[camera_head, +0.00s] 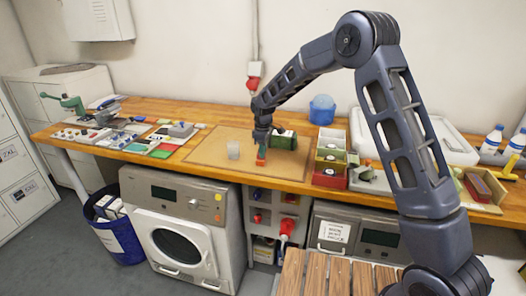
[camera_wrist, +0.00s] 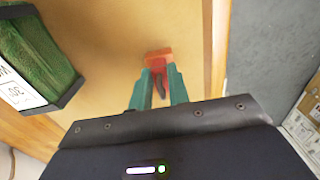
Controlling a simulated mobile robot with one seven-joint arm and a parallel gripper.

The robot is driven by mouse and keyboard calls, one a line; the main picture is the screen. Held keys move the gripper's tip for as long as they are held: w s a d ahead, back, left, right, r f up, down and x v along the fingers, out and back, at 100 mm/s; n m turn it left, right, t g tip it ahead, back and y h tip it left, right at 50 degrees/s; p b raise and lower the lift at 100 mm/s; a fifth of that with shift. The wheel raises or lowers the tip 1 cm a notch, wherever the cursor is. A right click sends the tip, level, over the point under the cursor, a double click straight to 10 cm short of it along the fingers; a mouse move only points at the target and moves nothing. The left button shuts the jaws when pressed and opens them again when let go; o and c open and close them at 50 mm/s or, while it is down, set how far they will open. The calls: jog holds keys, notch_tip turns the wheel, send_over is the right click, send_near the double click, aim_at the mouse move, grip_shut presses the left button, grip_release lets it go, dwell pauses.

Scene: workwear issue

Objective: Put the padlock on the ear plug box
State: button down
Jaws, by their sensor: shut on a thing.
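My gripper (camera_head: 262,144) has teal fingers, also visible in the wrist view (camera_wrist: 160,82). It is shut on the red padlock (camera_wrist: 158,56), whose dark part shows between the fingers. In the head view the padlock (camera_head: 261,156) is low over the tan mat; I cannot tell whether it touches it. In the wrist view this box (camera_wrist: 40,50) is at the upper left, apart from the padlock, with a white label. It may be the ear plug box; its label is not clearly readable.
Several flat items crowd the left bench. The mat's left part is clear.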

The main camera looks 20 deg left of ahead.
jog(key=shift+f, duration=0.1)
jog(key=c, duration=1.3)
grip_release()
jog(key=shift+c, duration=0.2)
notch_tip(320, 180, up, 12)
jog(key=shift+r, duration=0.2)
